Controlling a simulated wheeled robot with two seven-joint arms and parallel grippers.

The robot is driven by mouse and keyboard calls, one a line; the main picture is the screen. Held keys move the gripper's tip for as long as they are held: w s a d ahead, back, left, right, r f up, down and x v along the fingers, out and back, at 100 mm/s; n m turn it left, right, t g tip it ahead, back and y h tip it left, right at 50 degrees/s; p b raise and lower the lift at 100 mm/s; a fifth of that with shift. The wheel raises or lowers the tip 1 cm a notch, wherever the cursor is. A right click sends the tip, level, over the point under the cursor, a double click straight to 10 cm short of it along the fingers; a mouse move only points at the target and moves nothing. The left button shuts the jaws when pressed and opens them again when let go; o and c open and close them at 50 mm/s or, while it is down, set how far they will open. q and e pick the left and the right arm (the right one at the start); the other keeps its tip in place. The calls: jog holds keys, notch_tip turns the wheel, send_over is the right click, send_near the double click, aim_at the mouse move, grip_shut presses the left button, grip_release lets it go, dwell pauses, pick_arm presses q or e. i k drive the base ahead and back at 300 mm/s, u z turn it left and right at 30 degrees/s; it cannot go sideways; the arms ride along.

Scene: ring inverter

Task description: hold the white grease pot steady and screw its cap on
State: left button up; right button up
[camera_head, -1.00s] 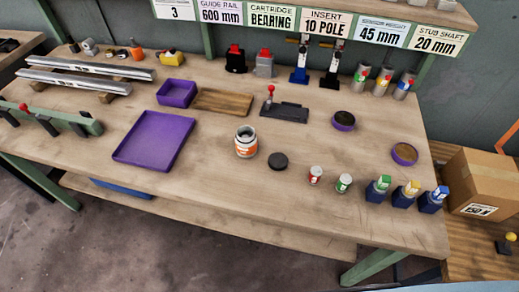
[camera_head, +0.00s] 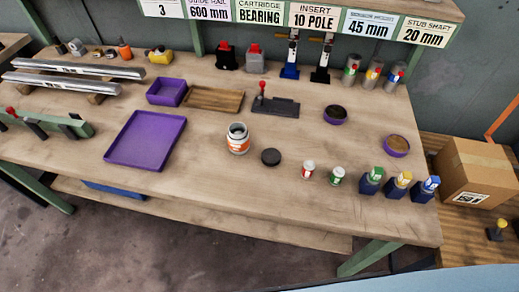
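The white grease pot (camera_head: 238,139) stands upright and open near the middle of the workbench, with an orange label on its front. Its mouth shows dark inside. A black round cap (camera_head: 271,157) lies flat on the bench just right of the pot and apart from it. Neither of my grippers shows in the head view.
A purple tray (camera_head: 146,140) lies left of the pot. A smaller purple bin (camera_head: 167,92), a wooden board (camera_head: 214,99) and a dark fixture with a red knob (camera_head: 274,106) are behind. Red (camera_head: 308,169) and green (camera_head: 337,176) labelled small pots stand right of the cap. Bare bench lies in front.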

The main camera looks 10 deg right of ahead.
aim_at(238, 145)
jog(key=u, duration=1.5)
jog(key=k, duration=0.8)
jog(key=z, duration=0.45)
